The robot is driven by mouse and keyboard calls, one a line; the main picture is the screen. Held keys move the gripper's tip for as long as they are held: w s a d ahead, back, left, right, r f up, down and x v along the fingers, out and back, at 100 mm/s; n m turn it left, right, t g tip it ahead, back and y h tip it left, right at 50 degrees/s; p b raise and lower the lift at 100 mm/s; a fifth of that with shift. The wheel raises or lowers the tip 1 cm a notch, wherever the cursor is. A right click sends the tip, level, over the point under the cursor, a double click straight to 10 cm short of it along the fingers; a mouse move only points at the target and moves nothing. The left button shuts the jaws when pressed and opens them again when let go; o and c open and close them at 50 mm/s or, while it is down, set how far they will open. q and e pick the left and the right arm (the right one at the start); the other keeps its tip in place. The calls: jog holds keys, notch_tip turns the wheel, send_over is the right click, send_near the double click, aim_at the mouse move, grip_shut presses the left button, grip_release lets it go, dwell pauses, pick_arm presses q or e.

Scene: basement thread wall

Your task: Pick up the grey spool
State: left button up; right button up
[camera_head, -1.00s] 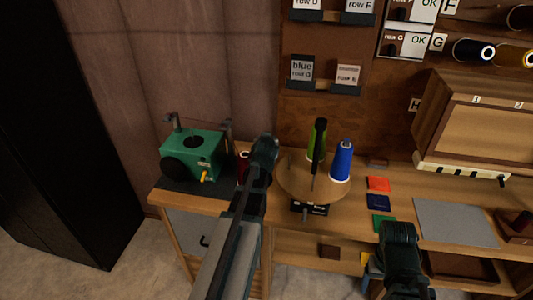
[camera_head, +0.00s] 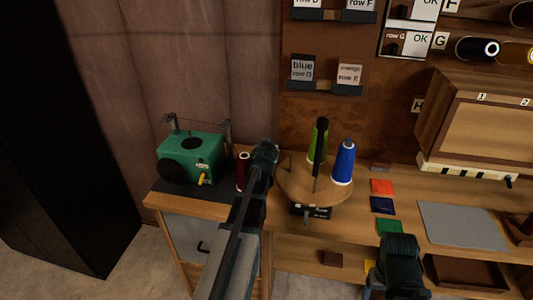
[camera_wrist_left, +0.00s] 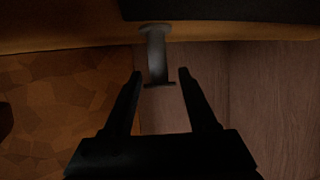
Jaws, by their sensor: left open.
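In the left wrist view a grey spool-shaped piece (camera_wrist_left: 157,55) with flared ends appears between the fingers, its wider end against the wooden surface at the top. I cannot tell whether the fingers touch it. My left gripper (camera_wrist_left: 158,80) is open around it. In the head view my left gripper (camera_head: 266,150) is over the bench between a dark red spool (camera_head: 242,178) and the round wooden turntable (camera_head: 310,195). No grey spool can be made out there; the arm may hide it. My right gripper (camera_head: 400,245) is low at the bench front, its jaws unclear.
A green machine (camera_head: 192,155) stands on a dark mat at the left. A green cone (camera_head: 316,150) and a blue cone (camera_head: 343,162) stand on the turntable. Coloured cards (camera_head: 382,187) and a grey mat (camera_head: 460,225) lie to the right.

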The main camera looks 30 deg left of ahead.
pick_arm(q)
jog(key=b+x, duration=0.1)
jog(key=x, duration=0.3)
jog(key=shift+d+f, duration=0.15)
jog(key=shift+f, duration=0.05)
jog(key=shift+s+r, duration=0.1)
jog(key=shift+s, duration=0.05)
jog(key=shift+c, duration=0.4)
grip_shut()
jog(key=shift+r, duration=0.15)
